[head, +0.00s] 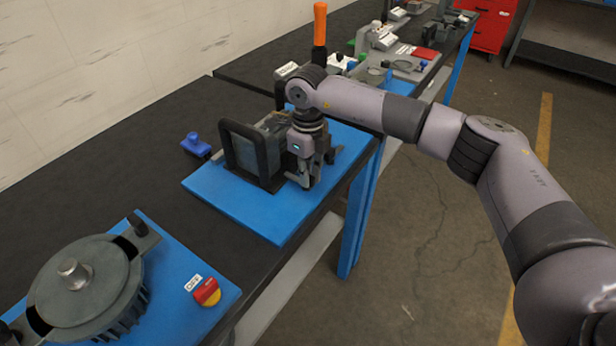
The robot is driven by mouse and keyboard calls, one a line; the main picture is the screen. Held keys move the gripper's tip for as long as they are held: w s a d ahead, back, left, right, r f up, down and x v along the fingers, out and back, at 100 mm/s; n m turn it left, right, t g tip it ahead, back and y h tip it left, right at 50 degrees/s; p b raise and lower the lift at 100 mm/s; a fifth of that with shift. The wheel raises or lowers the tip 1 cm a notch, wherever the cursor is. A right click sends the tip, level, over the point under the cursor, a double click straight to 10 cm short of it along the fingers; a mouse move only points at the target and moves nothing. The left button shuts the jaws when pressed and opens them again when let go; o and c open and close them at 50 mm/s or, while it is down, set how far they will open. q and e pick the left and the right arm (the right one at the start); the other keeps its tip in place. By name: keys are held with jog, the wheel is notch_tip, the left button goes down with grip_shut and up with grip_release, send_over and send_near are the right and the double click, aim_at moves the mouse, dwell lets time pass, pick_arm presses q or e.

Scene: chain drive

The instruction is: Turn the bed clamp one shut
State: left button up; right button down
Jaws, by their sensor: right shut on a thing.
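My right gripper (303,180) points down at the right side of a dark block-shaped unit with a black frame (249,152) on a blue base plate (228,207). Its fingers are close together at something small low beside the frame, at the plate. The gripper covers that part, so I cannot make out the bed clamp's shape or how far it is turned. My left gripper is not in the view.
A blue clamp-like part (196,146) sits on the black bench left of the plate. A round grey motor housing (84,285) and a red and yellow switch (207,292) are at the front left. An orange handle (320,24) stands behind my right arm. The floor at right is clear.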

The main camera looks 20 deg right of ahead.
jog(key=shift+r, duration=0.1)
dwell(0.4)
jog(key=c, duration=1.6)
grip_release()
notch_tip(320, 180, up, 12)
